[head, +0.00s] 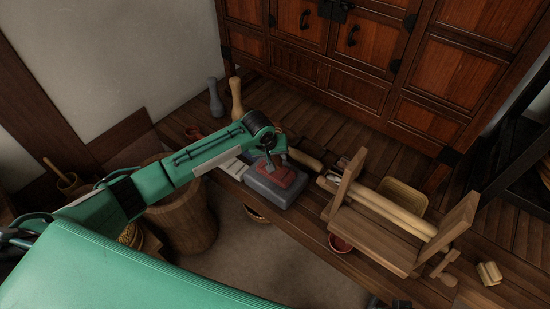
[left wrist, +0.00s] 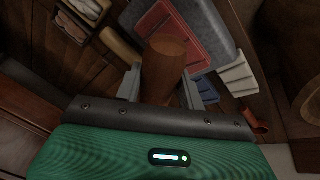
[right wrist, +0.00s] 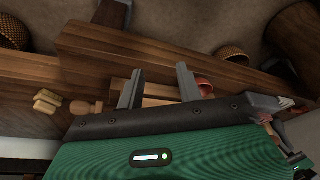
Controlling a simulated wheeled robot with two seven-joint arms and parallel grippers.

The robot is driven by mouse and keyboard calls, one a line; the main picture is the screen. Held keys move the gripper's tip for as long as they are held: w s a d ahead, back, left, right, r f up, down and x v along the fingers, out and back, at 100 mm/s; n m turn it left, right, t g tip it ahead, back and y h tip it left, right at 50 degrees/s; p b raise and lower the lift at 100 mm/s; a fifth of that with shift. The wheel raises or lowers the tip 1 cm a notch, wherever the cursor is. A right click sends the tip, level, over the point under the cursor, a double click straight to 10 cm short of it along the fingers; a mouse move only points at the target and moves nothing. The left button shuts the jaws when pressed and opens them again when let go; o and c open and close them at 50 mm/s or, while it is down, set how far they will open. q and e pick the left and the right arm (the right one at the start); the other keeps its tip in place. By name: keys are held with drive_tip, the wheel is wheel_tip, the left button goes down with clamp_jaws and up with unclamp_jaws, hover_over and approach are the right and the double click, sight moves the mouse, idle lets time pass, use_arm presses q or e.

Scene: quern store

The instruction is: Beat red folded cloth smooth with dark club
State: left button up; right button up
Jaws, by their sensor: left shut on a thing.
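The red folded cloth (head: 289,180) lies flat on a grey block (head: 263,188) on the low wooden bench. The cloth (left wrist: 178,24) and block (left wrist: 219,23) also show in the left wrist view. My left gripper (head: 272,155) is over the cloth. In the left wrist view my left gripper (left wrist: 162,80) is shut on a dark brown wooden club (left wrist: 165,55), seen end-on. Whether the club touches the cloth cannot be told. My right gripper (right wrist: 159,70) is open and empty in the right wrist view, near wooden boards.
White folded cloths (head: 236,168) lie left of the block. A pale wooden club (head: 304,159) lies right of it. A wooden frame with rollers (head: 380,207) stands farther right. A grey club (head: 215,97) and pale club (head: 237,98) stand behind. A cabinet (head: 380,55) closes off the back.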

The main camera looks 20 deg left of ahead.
sight(275, 174)
use_arm(q)
drive_tip(key=shift+f+b, duration=0.75)
drive_tip(key=shift+b, duration=0.15)
drive_tip(key=shift+f+b, duration=0.55)
drive_tip(key=shift+b, duration=0.3)
drive_tip(key=shift+f, duration=0.1)
use_arm(e)
drive_tip(key=shift+w+a+r+n+t+y, duration=0.1)
drive_tip(key=shift+w+a+r+t+y, duration=0.3)
drive_tip(key=shift+a+t, duration=0.3)
drive_tip(key=shift+w+a+r+n+t+y, duration=0.1)
drive_tip(key=shift+w+a+r+t+y, duration=0.1)
drive_tip(key=shift+w+a+r+t, duration=0.5)
drive_tip(key=shift+w+a+r+n+t+y, duration=0.15)
drive_tip(key=shift+w+a+t+y, duration=0.25)
drive_tip(key=shift+a, duration=0.5)
drive_tip(key=shift+s, duration=0.1)
use_arm(q)
wheel_tip(275, 174, down, 3)
drive_tip(key=shift+r+b, duration=0.1)
drive_tip(key=shift+b, duration=0.25)
use_arm(e)
drive_tip(key=shift+f, duration=0.15)
use_arm(q)
drive_tip(key=shift+f, duration=0.2)
drive_tip(key=o, duration=1)
